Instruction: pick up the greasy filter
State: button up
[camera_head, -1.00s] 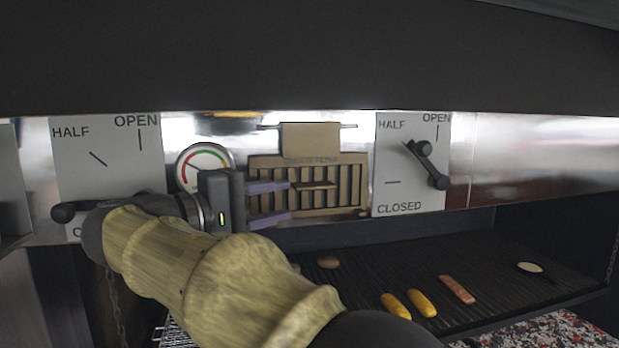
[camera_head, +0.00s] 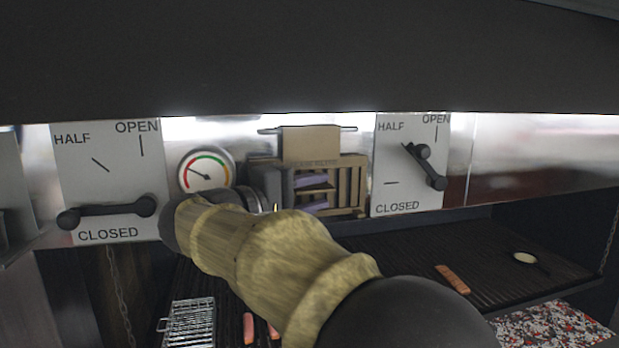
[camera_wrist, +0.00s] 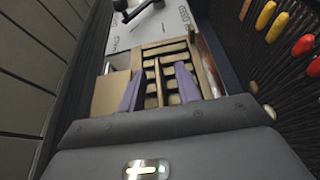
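The greasy filter (camera_head: 354,187) is a tan, slatted panel set against the metal wall between the gauge and the right lever plate. Its upper edge bears a label too small to read fully. My gripper (camera_head: 318,192) is in front of it, with two purple fingers apart. In the wrist view the filter (camera_wrist: 150,62) lies ahead, and the open gripper (camera_wrist: 158,85) has its fingers spread on either side of a middle bar of the filter. I cannot tell whether the fingertips touch it. My arm hides the filter's lower left part in the head view.
A round gauge (camera_head: 207,172) is left. Lever plates stand at left (camera_head: 105,160) and right (camera_head: 408,185). The grill (camera_head: 400,250) with food lies below; a wire basket (camera_head: 190,322) is at lower left.

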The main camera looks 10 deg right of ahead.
jog(key=x, duration=0.2)
jog(key=shift+w+d+p, duration=0.15)
jog(key=shift+d+p, duration=0.15)
jog(key=shift+p, duration=0.05)
jog(key=shift+a, duration=0.1)
jog(key=shift+c, duration=0.2)
grip_shut()
